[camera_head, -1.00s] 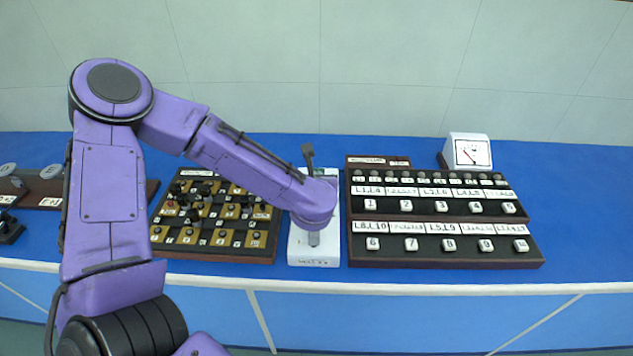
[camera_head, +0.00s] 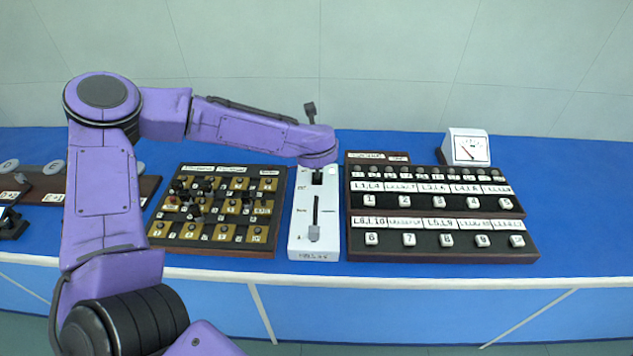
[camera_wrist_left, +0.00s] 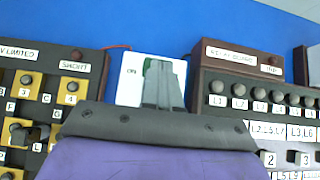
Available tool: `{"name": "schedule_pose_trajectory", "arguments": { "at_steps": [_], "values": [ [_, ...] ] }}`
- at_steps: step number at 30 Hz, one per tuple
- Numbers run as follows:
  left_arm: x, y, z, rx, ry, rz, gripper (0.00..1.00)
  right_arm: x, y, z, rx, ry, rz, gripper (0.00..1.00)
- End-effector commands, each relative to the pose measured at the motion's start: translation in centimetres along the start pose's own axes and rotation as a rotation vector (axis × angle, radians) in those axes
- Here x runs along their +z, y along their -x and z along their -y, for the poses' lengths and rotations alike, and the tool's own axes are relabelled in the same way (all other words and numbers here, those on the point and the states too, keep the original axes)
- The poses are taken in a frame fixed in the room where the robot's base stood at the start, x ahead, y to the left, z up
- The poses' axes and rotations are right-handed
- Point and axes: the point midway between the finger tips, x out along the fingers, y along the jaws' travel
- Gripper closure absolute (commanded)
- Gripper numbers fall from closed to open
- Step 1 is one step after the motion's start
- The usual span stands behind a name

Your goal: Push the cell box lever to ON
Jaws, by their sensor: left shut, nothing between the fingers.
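The cell box (camera_head: 299,238) is a narrow white box in the middle of the bench, with a dark slot running from far to near. Its grey lever knob (camera_head: 314,234) sits at the near end of the slot. My left gripper (camera_head: 317,179) is over the far part of the box, mostly hidden under my wrist, and apart from the knob. In the left wrist view its grey fingers (camera_wrist_left: 162,82) are shut and empty in front of the white box (camera_wrist_left: 128,92), beside an ON label. The knob is not visible there. My right gripper is not in view.
A dark board with yellow tiles and knobs (camera_head: 213,248) stands close left of the box. A dark panel with numbered white buttons (camera_head: 440,257) stands close right. A white meter (camera_head: 468,149) is behind it. Blue bench top (camera_head: 570,200) is clear at right.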

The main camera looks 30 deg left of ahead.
Motion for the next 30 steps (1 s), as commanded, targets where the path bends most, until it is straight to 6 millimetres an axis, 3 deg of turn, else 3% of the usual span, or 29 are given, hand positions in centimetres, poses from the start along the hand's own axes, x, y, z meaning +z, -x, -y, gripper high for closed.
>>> {"name": "schedule_pose_trajectory", "arguments": {
  "at_steps": [23, 30],
  "values": [
    [0.5, -0.5, 0.0, 0.000, -0.001, 0.001, 1.00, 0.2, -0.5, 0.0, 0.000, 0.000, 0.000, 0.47],
    [1.7, 1.2, 0.4, -0.004, -0.003, 0.002, 1.00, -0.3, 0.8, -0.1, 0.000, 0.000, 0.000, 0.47]
  ]
}}
